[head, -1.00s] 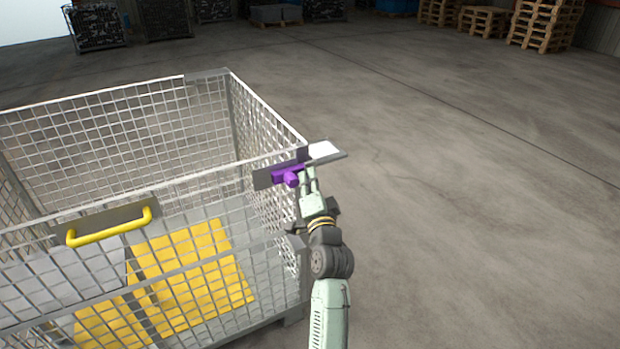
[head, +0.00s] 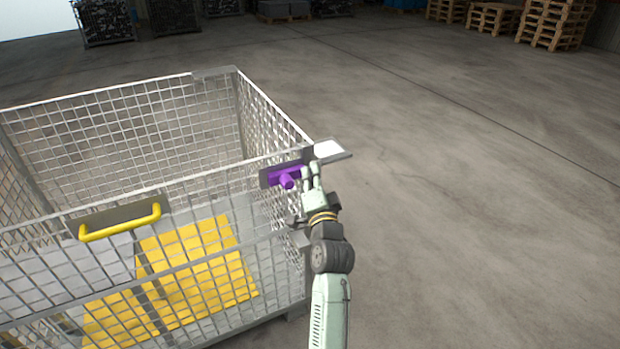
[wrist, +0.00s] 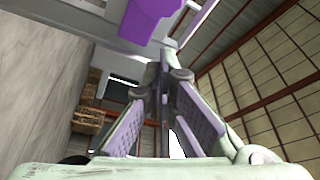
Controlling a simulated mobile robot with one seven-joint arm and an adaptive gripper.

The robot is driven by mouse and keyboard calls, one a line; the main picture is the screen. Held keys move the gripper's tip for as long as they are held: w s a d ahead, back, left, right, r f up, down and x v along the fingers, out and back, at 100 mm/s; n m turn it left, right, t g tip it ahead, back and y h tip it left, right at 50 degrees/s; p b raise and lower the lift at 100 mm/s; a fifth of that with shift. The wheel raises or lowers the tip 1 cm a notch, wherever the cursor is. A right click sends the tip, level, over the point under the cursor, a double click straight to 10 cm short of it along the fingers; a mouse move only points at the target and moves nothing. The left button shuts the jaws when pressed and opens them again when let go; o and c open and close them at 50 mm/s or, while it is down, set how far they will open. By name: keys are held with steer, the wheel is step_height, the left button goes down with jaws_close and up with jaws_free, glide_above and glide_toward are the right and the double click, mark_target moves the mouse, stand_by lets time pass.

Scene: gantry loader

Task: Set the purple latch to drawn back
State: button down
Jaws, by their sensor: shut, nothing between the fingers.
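The purple latch (head: 286,177) sits on a grey plate at the top right corner of the wire mesh cage, with a short knob sticking out towards me. My gripper (head: 311,168) is just to the right of the knob, close beside the latch. In the wrist view the latch (wrist: 150,15) shows at the top, above the fingertips. My gripper's fingers (wrist: 164,75) come together at their tips with nothing between them. I cannot tell whether a finger touches the latch.
The mesh cage (head: 120,90) has a yellow handle (head: 120,223) on its front and yellow sheets (head: 200,262) inside. A grey plate with a white face (head: 330,150) juts out behind my gripper. The floor (head: 460,200) to the right is clear. Pallets (head: 555,22) stand far back.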

steer(key=d+b+v, duration=0.1)
steer(key=b+v, duration=0.2)
steer(key=v, duration=0.6)
steer(key=shift+s+r, duration=0.2)
steer(key=shift+s, duration=0.15)
